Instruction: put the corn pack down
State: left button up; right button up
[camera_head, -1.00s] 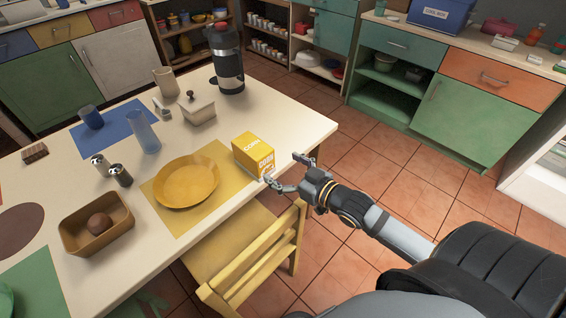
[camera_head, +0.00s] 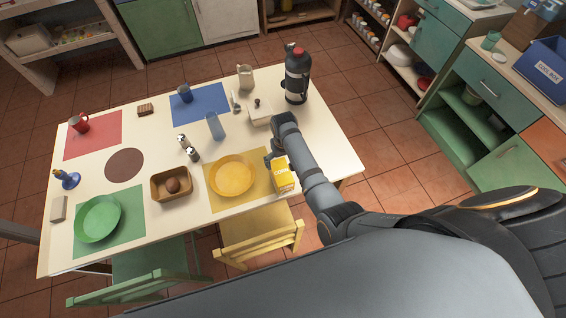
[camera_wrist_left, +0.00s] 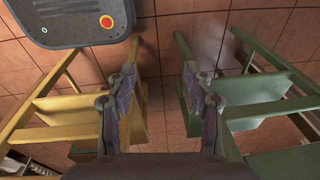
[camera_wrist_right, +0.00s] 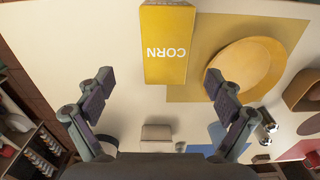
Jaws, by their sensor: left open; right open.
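A blue glass (camera_head: 214,126) and two shakers (camera_head: 188,148) are to the left. Yellow (camera_wrist_left: 60,110) and green chairs (camera_wrist_left: 255,105) flank the left gripper.

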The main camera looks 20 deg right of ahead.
aim_at(282, 172)
jog(key=shift+w+a+r, duration=0.15)
jog(key=shift+a+r, duration=0.1)
jog(key=shift+a, duration=0.7)
jog(key=shift+a+f, duration=0.1)
jog(key=shift+f, duration=0.1)
jog(key=f+b, duration=0.2)
jog(key=f, duration=0.1)
jog(key=f+b, duration=0.1)
jog(key=f, duration=0.1)
jog(key=shift+d+f+b, duration=0.15)
jog(key=shift+d+b, duration=0.2)
jog(key=shift+b, duration=0.05)
jog(key=shift+a, duration=0.1)
jog(key=f+b, duration=0.1)
jog(key=b, duration=0.1)
jog(key=f+b, duration=0.4)
jog(key=shift+d+f, duration=0.1)
jog(key=shift+d, duration=0.25)
jog(key=shift+r, duration=0.2)
jog(key=shift+c, duration=1)
pick_arm(q)
notch_tip(282, 172, down, 10)
jog(key=shift+a+r, duration=0.25)
jog(key=shift+a, duration=0.15)
pick_arm(e)
jog(key=c, duration=1.6)
